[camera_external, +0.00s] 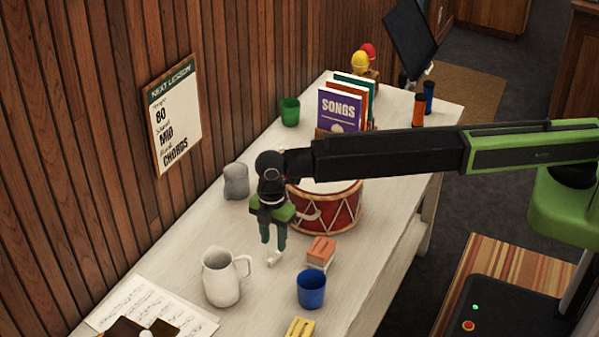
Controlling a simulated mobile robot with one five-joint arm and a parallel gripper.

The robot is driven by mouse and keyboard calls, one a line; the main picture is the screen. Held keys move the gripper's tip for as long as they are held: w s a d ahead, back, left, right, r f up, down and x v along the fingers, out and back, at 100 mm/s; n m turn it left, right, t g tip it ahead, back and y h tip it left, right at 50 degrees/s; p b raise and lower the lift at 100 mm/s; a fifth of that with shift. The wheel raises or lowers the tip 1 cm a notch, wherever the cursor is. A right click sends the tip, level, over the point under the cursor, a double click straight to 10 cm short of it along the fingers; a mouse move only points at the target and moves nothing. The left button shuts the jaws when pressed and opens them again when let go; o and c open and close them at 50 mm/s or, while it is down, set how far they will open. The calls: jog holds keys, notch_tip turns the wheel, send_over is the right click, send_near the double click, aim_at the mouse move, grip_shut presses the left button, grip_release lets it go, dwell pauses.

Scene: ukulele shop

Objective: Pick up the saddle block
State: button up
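Two small blocks could be the saddle block, and I cannot tell for certain which one it is. A salmon-orange block (321,250) with a notched top sits on the table right of my gripper, near the drum. A yellow block (299,328) with a groove in its top lies at the bottom edge of the view, partly cut off. My gripper (271,251) points down above the table, left of the orange block and apart from it. Its fingers are spread with a gap between them and nothing held.
A blue cup (311,289) stands between the two blocks. A white pitcher (222,277) stands left of my gripper. A red drum (327,213) stands behind the orange block, under my arm. A grey object (236,181), a green cup (290,112) and books (340,112) stand farther back.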

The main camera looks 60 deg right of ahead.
aim_at(274, 255)
jog(key=f+b, duration=0.5)
jog(key=f, duration=0.1)
jog(key=shift+d, duration=0.2)
jog(key=shift+r, duration=0.2)
grip_shut()
